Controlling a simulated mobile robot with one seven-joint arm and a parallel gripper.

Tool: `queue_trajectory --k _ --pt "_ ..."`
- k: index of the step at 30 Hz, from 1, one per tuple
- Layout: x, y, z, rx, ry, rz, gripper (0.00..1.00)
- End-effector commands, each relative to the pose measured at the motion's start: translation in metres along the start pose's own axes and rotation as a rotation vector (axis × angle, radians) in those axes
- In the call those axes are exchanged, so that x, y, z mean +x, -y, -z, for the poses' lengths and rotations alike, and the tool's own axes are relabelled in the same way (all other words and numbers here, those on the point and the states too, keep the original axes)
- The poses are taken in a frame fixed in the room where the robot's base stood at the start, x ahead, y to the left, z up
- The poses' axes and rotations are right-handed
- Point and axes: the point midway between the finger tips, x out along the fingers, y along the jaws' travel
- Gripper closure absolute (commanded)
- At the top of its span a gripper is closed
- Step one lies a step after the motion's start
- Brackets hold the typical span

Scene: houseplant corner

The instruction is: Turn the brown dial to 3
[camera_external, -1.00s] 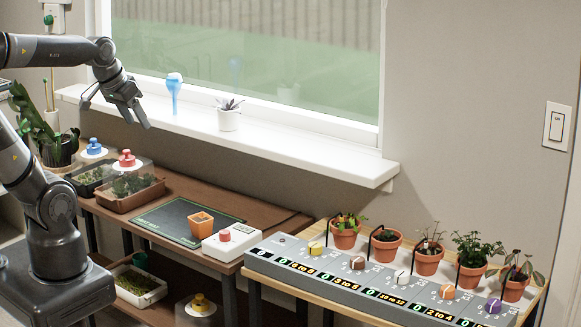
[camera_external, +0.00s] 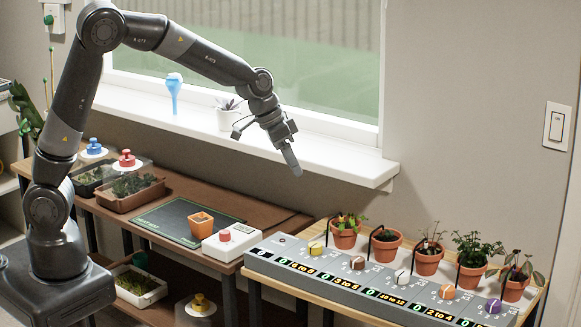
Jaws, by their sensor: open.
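The brown dial (camera_external: 357,263) sits on the grey control panel (camera_external: 300,266), second from the left in a row of coloured dials. Its number marks are too small to read, so I cannot tell where it points. My gripper (camera_external: 294,168) is open and empty, pointing down in front of the windowsill, above and to the left of the brown dial and well clear of it. A yellow dial (camera_external: 316,248) is to its left and a white dial (camera_external: 402,277) to its right.
An orange dial (camera_external: 447,291) and a purple dial (camera_external: 493,306) are farther right. Several potted plants, one in a terracotta pot (camera_external: 384,254), stand behind the panel. The windowsill (camera_external: 340,165) juts out above. The space over the panel's front is free.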

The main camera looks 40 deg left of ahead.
Motion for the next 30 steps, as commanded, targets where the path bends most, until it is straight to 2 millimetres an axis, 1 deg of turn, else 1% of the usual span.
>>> queue_trajectory --k 1,3,6,9,12,15,20,23,30 --pt "0.023 -0.014 0.008 0.037 0.012 -0.002 0.45" --pt "0.05 -0.032 0.018 0.085 0.019 -0.004 0.45" --pt "0.086 -0.056 0.028 0.148 0.027 -0.002 0.45" --pt "0.113 -0.076 0.034 0.199 0.031 0.001 0.45" --pt "0.13 -0.09 0.037 0.233 0.032 0.002 0.45" --pt "0.139 -0.096 0.038 0.25 0.032 0.004 0.45" --pt "0.151 -0.097 0.038 0.254 0.034 0.004 0.45" --pt "0.166 -0.097 0.037 0.253 0.035 0.005 0.45" --pt "0.208 -0.096 0.036 0.253 0.035 0.005 0.45"
